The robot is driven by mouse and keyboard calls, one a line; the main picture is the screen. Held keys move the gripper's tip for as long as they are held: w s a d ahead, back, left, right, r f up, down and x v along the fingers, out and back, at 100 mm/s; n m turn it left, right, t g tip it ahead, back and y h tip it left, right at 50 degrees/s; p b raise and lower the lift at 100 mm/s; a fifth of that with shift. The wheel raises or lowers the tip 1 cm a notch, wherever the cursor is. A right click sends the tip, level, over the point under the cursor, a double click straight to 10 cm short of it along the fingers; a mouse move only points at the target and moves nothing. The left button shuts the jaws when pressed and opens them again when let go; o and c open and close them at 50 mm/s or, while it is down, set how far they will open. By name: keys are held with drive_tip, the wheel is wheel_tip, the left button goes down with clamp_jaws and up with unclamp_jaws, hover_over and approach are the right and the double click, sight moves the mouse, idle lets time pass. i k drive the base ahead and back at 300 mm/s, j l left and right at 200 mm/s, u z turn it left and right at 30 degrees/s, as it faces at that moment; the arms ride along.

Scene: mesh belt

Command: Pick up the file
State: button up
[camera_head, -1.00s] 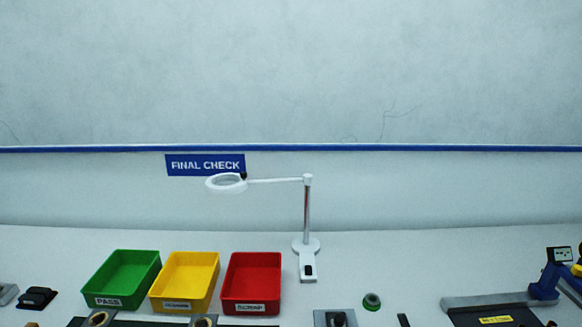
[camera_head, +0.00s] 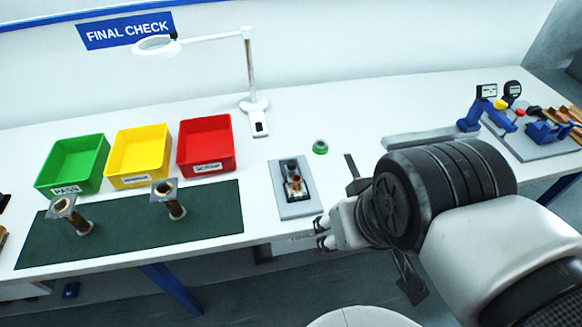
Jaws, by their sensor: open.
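A grey plate with a small fixture (camera_head: 284,207) and a green ring (camera_head: 320,147) are near the strip. Green (camera_head: 62,184), yellow (camera_head: 125,182) and red (camera_head: 208,168) bins and a magnifier lamp (camera_head: 252,104) stand left. A dark green mat (camera_head: 125,236) holds two flanged parts.

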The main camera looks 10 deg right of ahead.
sight(354, 171)
drive_tip(key=z, duration=0.7)
